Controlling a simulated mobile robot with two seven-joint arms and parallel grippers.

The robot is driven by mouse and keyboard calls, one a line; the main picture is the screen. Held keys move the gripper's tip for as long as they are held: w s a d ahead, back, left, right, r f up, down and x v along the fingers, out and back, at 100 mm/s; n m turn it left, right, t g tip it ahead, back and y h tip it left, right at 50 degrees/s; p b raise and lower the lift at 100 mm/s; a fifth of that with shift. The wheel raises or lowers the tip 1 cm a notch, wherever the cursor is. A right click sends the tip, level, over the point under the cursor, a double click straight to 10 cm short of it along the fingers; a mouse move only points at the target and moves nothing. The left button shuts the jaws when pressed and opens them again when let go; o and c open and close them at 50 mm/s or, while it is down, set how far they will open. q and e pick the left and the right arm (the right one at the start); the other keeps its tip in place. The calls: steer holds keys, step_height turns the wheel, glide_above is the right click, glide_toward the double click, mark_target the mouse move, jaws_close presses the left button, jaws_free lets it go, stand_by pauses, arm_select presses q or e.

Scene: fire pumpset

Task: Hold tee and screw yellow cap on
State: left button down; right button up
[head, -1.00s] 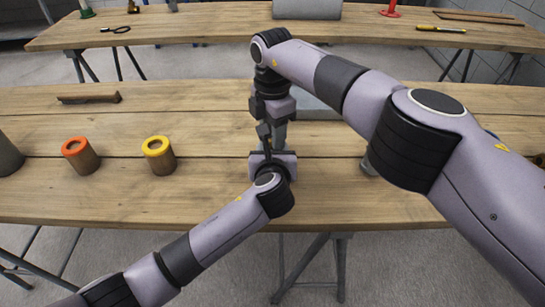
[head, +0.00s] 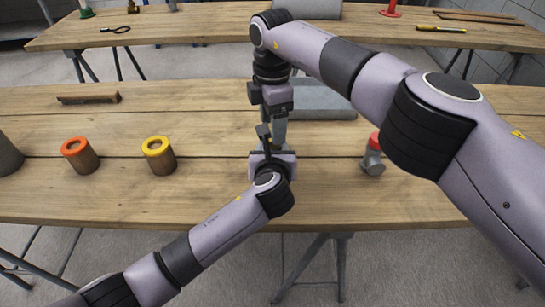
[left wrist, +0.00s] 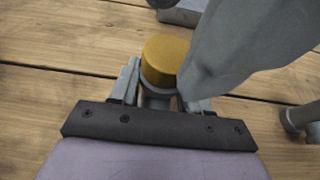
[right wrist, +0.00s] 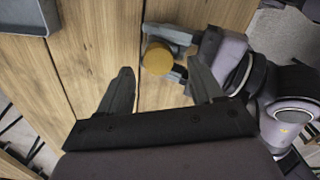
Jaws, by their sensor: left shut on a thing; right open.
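My left gripper (head: 268,155) is shut on the grey tee (left wrist: 155,97), low over the near half of the table. The yellow cap (left wrist: 166,60) sits upright on the tee's upper end, between the left fingers; how far it is threaded cannot be told. The cap also shows in the right wrist view (right wrist: 158,58). My right gripper (right wrist: 158,68) is open and empty above the cap, its fingers apart and not touching it. One right finger looms large beside the cap in the left wrist view. In the head view the arms hide the cap and tee.
A grey tray (head: 320,104) lies behind the grippers. A grey fitting with a red cap (head: 373,158) stands to the right. Brown pots with an orange rim (head: 80,155) and a yellow rim (head: 158,154) stand left. A brown bar (head: 88,98) lies behind them.

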steer(key=shift+r, duration=0.7)
steer(key=c, duration=0.3)
steer(key=n, duration=0.2)
steer(key=r+n, duration=0.1)
steer(key=n, duration=0.5)
steer(key=r+n, duration=0.1)
steer(key=n, duration=0.5)
steer(key=r+n, duration=0.1)
steer(key=n, duration=0.5)
steer(key=r+n, duration=0.1)
steer(key=n, duration=0.2)
